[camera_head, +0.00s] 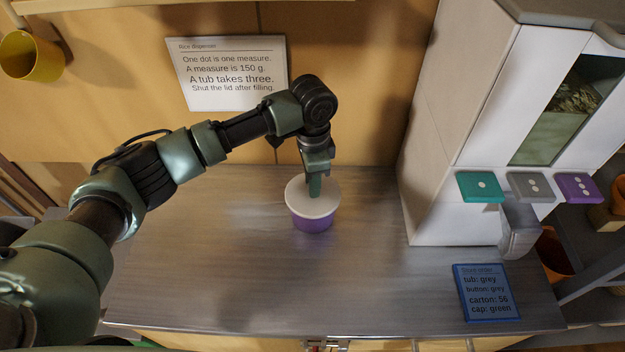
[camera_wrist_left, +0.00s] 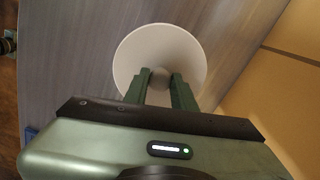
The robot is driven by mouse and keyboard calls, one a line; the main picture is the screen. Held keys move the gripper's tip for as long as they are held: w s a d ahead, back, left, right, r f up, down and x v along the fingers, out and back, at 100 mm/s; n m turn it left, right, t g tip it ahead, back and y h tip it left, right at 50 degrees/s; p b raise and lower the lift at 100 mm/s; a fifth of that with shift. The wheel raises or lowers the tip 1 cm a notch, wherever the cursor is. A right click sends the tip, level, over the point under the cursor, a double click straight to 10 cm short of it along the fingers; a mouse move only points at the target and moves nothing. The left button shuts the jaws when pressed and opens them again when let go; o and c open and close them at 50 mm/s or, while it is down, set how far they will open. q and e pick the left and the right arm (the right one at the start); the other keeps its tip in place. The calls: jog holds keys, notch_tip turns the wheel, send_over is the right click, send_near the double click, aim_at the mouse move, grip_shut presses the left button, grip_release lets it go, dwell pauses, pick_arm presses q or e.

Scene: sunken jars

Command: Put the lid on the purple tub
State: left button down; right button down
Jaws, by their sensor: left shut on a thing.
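The purple tub (camera_head: 312,224) stands upright on the metal counter in the head view. A white round lid (camera_head: 325,206) lies over its top and looks level; whether it is pressed fully down I cannot tell. My left gripper (camera_head: 314,188) points down from above and is shut on the lid's knob. In the left wrist view the lid (camera_wrist_left: 133,58) fills the space beyond the fingers, with its round knob (camera_wrist_left: 159,78) between the fingertips of the gripper (camera_wrist_left: 160,80). The tub is hidden under the lid there. My right gripper is not in view.
The white rice dispenser (camera_head: 460,110) stands on the right, with teal, grey and purple buttons and a spout (camera_head: 519,232). A blue order card (camera_head: 486,292) lies at the front right. A sign (camera_head: 228,74) hangs on the wall. The counter (camera_head: 240,275) around the tub is clear.

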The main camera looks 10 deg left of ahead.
pick_arm(q)
jog(key=shift+f, duration=0.1)
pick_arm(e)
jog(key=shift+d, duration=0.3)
pick_arm(q)
jog(key=c, duration=1.1)
grip_release()
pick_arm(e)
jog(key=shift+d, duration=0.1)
pick_arm(q)
notch_tip(320, 180, up, 7)
jog(key=shift+f+b, duration=0.1)
jog(key=shift+b, duration=0.85)
jog(key=shift+r, duration=0.55)
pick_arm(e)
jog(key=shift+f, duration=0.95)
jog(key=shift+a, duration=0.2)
